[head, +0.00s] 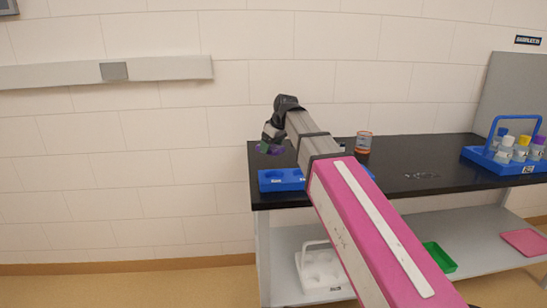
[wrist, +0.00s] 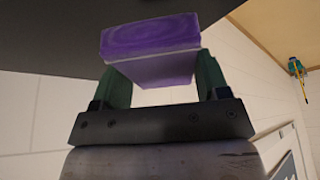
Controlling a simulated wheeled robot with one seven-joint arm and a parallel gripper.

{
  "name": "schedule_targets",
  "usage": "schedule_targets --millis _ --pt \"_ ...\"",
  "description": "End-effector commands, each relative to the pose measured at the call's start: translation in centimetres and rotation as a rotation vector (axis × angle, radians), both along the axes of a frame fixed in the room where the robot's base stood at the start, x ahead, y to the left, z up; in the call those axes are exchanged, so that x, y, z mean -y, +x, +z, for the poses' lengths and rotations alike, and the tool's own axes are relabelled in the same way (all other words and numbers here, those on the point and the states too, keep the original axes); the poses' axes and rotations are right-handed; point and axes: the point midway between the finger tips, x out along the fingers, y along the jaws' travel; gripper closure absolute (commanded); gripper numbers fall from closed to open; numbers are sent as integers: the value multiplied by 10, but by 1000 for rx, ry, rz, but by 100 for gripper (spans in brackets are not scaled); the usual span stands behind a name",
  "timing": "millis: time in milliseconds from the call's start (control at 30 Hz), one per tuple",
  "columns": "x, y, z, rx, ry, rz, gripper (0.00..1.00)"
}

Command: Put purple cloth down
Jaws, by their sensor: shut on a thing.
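The purple cloth (wrist: 150,55) looks like a folded block in the wrist view, with a darker swirled top face. My gripper (wrist: 152,85) is shut on it, one green finger on each side. In the head view my gripper (head: 270,145) is small, at the left end of the black bench, and the cloth (head: 276,150) shows as a purple patch at its tip. It appears above the bench top; I cannot tell whether it touches anything.
A blue tray (head: 283,180) lies at the bench's front left edge, near my gripper. An orange-labelled jar (head: 364,142) stands behind my arm. A blue bottle carrier (head: 500,166) is at the right. The black bench top (head: 430,158) is mostly bare between them. A white carrier (head: 316,268) and green tray (head: 440,258) sit below.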

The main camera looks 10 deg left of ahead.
Motion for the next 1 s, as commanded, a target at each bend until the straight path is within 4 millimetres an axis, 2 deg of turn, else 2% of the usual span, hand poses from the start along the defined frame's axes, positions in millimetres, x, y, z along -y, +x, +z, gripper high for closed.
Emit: schedule_targets --millis 33,100,233,433,700,1000 --pt "1 12 -6 -2 -1 -1 51" --pt "3 21 -11 -2 -1 -1 51" --pt "5 30 -18 -1 -1 -1 51" --pt "5 31 -28 -1 -1 0 51" --pt "5 30 -59 -1 -1 0 51" --pt "5 31 -60 -1 -1 0 51"
